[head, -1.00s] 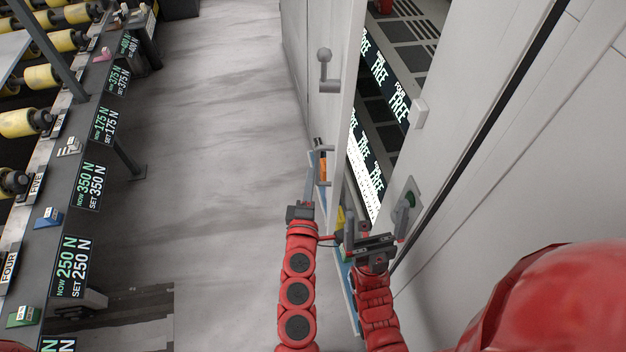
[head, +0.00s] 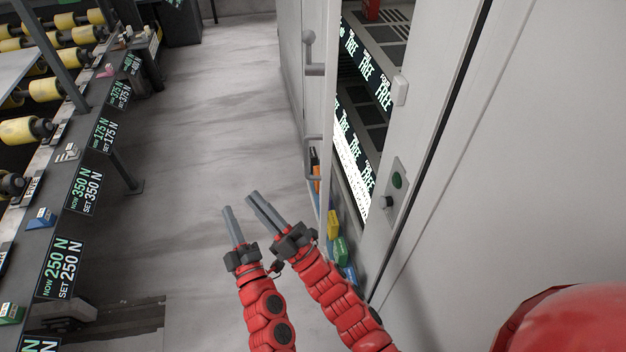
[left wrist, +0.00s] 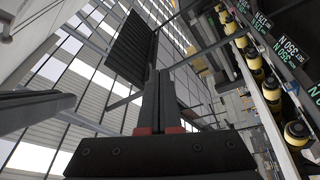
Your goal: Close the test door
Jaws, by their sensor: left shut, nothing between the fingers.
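The pale grey door (head: 329,100) of the tall cabinet stands open at the centre right, seen almost edge-on. Handles (head: 309,50) show on its left side. Lit shelves with "FREE" labels show in the opening to its right. My left gripper (head: 228,209) is shut and empty, in front of the door and to its left, over the floor; its closed fingers also show in the left wrist view (left wrist: 163,88). My right gripper (head: 252,200) is just right of it, its fingers close together and nothing seen between them. Neither gripper appears to touch the door.
The cabinet's right-hand post carries a green button (head: 397,180) and a dark knob (head: 388,203). Coloured boxes (head: 333,224) sit low beside the door. A conveyor with yellow rollers (head: 25,130) and force displays (head: 61,266) runs along the left. The floor (head: 200,120) between is clear.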

